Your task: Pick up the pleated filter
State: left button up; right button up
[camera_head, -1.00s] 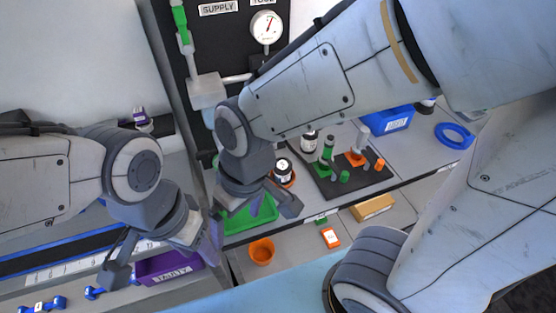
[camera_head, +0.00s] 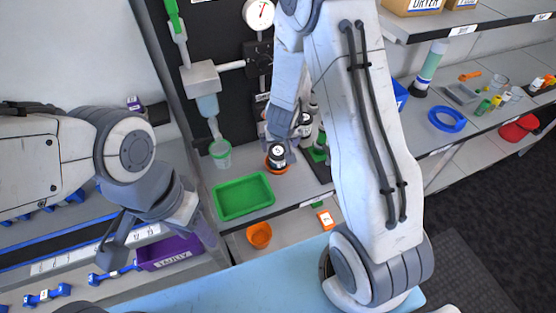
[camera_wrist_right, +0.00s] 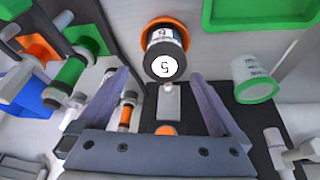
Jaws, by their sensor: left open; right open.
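I cannot make out a thing that is clearly the pleated filter in either view. My right gripper (camera_head: 283,140) is open at the back of the bench; its spread fingers (camera_wrist_right: 163,100) show in the right wrist view with nothing held between them. Just beyond them is a dark-capped jar (camera_wrist_right: 165,57) with a white number label, in an orange ring (camera_wrist_right: 160,25). The jar (camera_head: 278,155) also shows in the head view, close to the right gripper. My left gripper (camera_head: 160,240) is open and empty at the lower left, near a purple bin (camera_head: 170,252).
A green tray (camera_head: 243,196) lies left of the jar, with a green-rimmed clear cup (camera_head: 220,153) behind it. Green and black cylinders (camera_wrist_right: 75,72) stand left in the wrist view. An orange cup (camera_head: 259,235) is lower down.

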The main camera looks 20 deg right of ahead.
aim_at(278, 152)
jog(key=f+b, duration=0.1)
jog(key=f, duration=0.1)
jog(key=w+f+b, duration=0.1)
jog(key=f, duration=0.1)
jog(key=shift+a+f, duration=0.15)
jog(key=shift+f, duration=0.2)
jog(key=shift+w+f, duration=0.15)
jog(key=shift+f, duration=0.2)
jog(key=shift+r, duration=0.1)
jog(key=c, duration=1.5)
